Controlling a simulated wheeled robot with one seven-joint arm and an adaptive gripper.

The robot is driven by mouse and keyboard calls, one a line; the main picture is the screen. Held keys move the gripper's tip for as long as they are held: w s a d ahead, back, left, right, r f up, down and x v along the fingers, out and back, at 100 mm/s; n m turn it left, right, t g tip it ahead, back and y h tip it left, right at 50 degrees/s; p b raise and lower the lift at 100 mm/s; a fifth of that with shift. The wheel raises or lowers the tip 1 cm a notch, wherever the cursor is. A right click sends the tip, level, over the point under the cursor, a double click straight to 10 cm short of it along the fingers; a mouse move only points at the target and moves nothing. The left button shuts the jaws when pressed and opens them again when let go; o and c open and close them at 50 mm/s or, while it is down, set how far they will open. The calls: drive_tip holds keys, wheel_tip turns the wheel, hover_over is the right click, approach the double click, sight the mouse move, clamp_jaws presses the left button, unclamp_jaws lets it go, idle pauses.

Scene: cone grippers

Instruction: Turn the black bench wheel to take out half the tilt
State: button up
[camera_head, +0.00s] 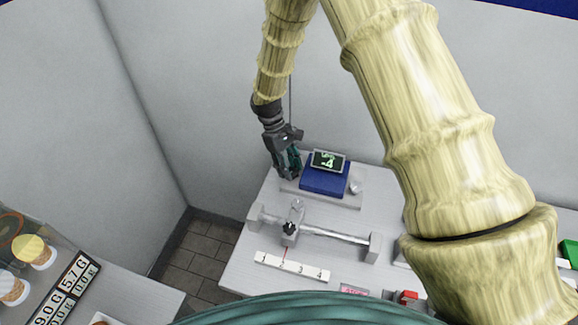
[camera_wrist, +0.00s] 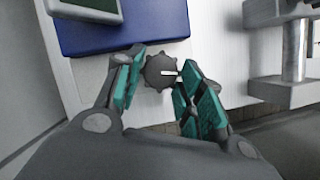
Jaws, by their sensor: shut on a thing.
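The black bench wheel (camera_wrist: 160,72) is a dark, lobed knob with a white mark pointing right in the wrist view. My gripper (camera_wrist: 158,82) has its teal-padded fingers on either side of the wheel, shut on it. In the head view my gripper (camera_head: 288,175) is at the left end of the blue instrument (camera_head: 324,181), and the wheel is hidden by the fingers there. The instrument's small dark display (camera_head: 328,160) shows green characters that look like "-4". The blue body also shows in the wrist view (camera_wrist: 125,28).
A metal rail with a slider (camera_head: 330,235) stands on the white table, in front of the instrument. A white numbered strip (camera_head: 291,267) lies nearer. A wall rises behind the table.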

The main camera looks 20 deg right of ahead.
drive_tip(key=n, duration=0.2)
drive_tip(key=n+t+h, duration=0.1)
drive_tip(key=n, duration=0.1)
drive_tip(key=shift+a+r+n, duration=0.1)
drive_tip(key=shift+a+n, duration=0.1)
drive_tip(key=shift+n, duration=0.1)
drive_tip(key=shift+s+n+t+h, duration=0.15)
drive_tip(key=shift+n+t, duration=0.35)
drive_tip(key=shift+n, duration=0.5)
drive_tip(key=shift+w+n+t+h, duration=0.1)
drive_tip(key=shift+n+t+h, duration=0.3)
drive_tip(key=shift+n, duration=0.6)
drive_tip(key=shift+r, duration=0.1)
drive_tip(key=o, duration=0.8)
drive_tip(key=shift+o, duration=1.1)
drive_tip(key=shift+s, duration=0.1)
drive_tip(key=shift+a, duration=0.1)
drive_tip(key=v, duration=1.1)
drive_tip(key=shift+r, duration=0.4)
